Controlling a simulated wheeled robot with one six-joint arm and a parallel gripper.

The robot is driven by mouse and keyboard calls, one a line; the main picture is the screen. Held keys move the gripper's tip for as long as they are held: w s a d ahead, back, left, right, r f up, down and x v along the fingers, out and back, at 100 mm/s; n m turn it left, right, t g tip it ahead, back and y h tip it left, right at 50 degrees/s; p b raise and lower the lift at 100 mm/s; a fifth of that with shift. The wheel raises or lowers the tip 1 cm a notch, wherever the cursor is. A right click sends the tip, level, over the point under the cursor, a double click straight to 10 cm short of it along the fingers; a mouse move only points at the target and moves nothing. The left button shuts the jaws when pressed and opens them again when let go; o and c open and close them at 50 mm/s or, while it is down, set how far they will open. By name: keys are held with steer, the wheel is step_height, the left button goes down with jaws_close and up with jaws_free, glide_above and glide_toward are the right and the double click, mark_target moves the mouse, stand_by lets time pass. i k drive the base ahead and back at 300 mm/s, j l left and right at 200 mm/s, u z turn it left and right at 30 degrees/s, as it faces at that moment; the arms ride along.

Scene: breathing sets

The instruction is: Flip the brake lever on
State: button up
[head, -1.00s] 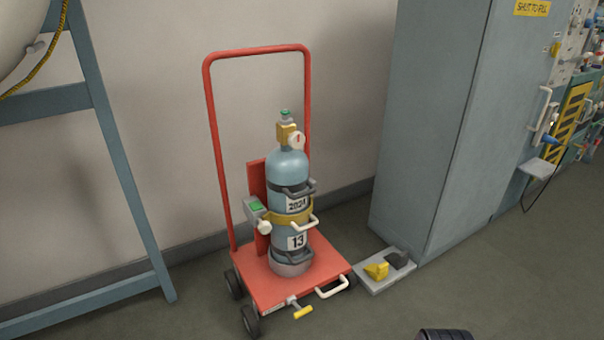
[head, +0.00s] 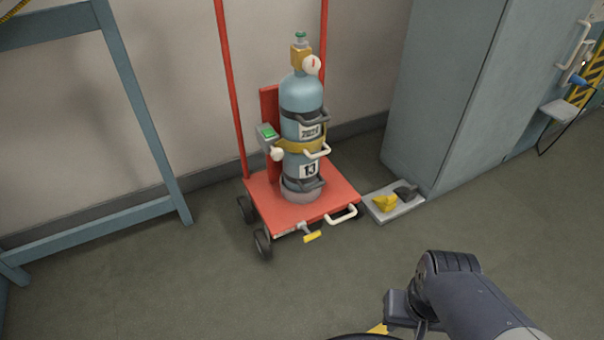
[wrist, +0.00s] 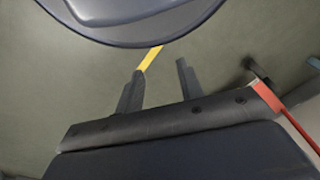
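The brake lever (head: 312,236) has a yellow handle and sticks out low from the front edge of the red cart (head: 262,205). The cart carries a blue gas cylinder (head: 302,100). In the head view my arm comes in from the lower right, and my fingertips cannot be made out there. In the wrist view my gripper (wrist: 161,80) has its two dark fingers apart with nothing between them. It is clear of the cart and the lever. A red edge with a dark wheel, likely the cart, shows at the right of the wrist view (wrist: 268,97).
A grey plate with yellow and dark blocks (head: 393,203) lies right of the cart beside the grey cabinet (head: 440,90). A blue frame (head: 140,110) stands to the left. A yellow floor strip (wrist: 151,58) shows near my fingers. The floor before the cart is clear.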

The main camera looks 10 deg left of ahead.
mark_target(312, 236)
steer(key=i+j, duration=0.25)
steer(key=i, duration=0.15)
steer(key=i+j, duration=0.25)
steer(key=i, duration=0.15)
